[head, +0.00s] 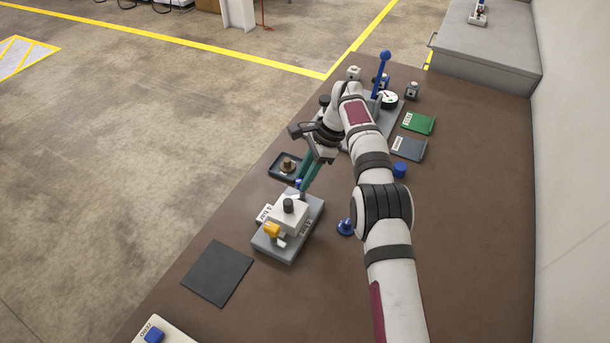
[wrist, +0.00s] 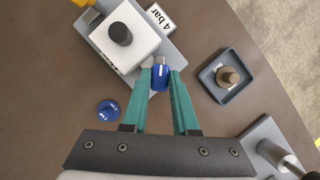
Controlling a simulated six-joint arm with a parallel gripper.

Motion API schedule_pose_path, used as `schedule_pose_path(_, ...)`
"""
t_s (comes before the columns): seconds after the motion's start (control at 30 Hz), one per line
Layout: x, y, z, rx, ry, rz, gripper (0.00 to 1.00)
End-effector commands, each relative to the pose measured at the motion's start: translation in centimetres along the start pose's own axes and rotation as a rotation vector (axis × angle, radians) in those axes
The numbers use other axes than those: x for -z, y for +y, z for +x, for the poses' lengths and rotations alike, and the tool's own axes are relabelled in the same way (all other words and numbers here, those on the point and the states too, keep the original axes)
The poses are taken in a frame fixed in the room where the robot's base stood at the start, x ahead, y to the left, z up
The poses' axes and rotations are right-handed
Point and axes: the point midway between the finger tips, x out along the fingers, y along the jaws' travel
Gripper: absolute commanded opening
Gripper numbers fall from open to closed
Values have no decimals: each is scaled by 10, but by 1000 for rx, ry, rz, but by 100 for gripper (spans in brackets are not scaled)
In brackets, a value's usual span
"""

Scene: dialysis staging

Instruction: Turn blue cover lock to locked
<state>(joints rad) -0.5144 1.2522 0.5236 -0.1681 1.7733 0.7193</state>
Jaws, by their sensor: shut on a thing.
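The blue cover lock (wrist: 160,78) is a small blue knob at the edge of a white block (wrist: 124,38) with a black knob on top. In the head view the lock is a small blue spot (head: 298,184) at the block's far side, mostly hidden by my fingers. The white block sits on a grey base (head: 273,250) with a yellow knob on its near side. My gripper (wrist: 160,74) has its two green fingers either side of the lock and is shut on it. It comes in from the far side in the head view (head: 301,188). I cannot read the lock's setting.
A dark tray (head: 276,170) with a brown knob stands beyond the base. A loose blue piece (head: 345,228) lies right of it. A dark mat (head: 218,273) lies at the near left. Green (head: 418,123) and grey (head: 408,148) plates lie far right. Bare table lies at the right.

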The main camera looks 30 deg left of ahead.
Motion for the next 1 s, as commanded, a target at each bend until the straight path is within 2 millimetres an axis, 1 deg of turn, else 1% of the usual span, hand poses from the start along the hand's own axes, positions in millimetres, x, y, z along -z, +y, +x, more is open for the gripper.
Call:
schedule_pose_path(0.2, -2, 0, 0, -15, -4, -30, 0)
schedule_pose_path(0.57, -2, 0, 0, -16, -5, -33, 0)
schedule_pose_path(0.6, -2, 0, 0, -16, -5, -33, 29)
schedule_pose_path(0.67, -2, 0, 0, -16, -4, -33, 40)
schedule_pose_path(0.7, -2, 0, 0, -16, -4, -33, 47)
schedule_pose_path(0.77, -1, 0, 0, -16, -3, -33, 57)
schedule_pose_path(1.0, -1, 0, 0, -15, -2, -33, 57)
